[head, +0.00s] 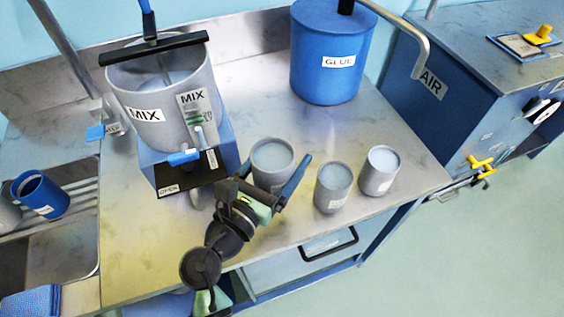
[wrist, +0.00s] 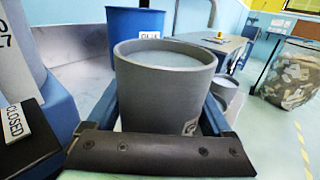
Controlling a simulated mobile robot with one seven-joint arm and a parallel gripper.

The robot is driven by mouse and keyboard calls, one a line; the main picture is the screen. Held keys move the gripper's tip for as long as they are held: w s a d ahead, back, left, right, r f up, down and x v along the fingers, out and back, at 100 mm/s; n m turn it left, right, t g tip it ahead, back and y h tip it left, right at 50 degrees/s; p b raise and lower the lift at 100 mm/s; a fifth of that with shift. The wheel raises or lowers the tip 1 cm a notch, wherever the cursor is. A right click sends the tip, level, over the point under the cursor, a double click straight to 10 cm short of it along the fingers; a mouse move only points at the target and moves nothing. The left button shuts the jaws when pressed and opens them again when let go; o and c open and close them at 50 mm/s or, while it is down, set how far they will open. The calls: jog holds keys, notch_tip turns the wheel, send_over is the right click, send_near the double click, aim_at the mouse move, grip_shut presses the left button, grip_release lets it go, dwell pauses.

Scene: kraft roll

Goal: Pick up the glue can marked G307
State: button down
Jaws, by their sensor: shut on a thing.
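My gripper (head: 276,180) is shut on a grey can (head: 272,157) at the front of the steel bench, with one blue finger on each side. The can is upright, open at the top, with pale contents. It fills the middle of the wrist view (wrist: 165,85), between the fingers (wrist: 163,118). Part of a white label shows low on its right side, but I cannot read its number. I cannot tell whether its base touches the bench. Two similar grey cans stand to its right, one nearer (head: 333,188) and one at the far right (head: 379,172); their labels are too small to read.
A grey MIX vessel (head: 150,95) on a blue stand is at the left. A blue GLUE drum (head: 328,55) stands at the back. A sink (head: 75,235) with a blue cup (head: 42,195) is far left. The bench (head: 260,120) is clear between the held can and the drum.

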notch_tip(320, 180, up, 8)
jog(key=p, duration=0.1)
jog(key=shift+f+p, duration=0.2)
jog(key=shift+p, duration=0.15)
dwell(0.4)
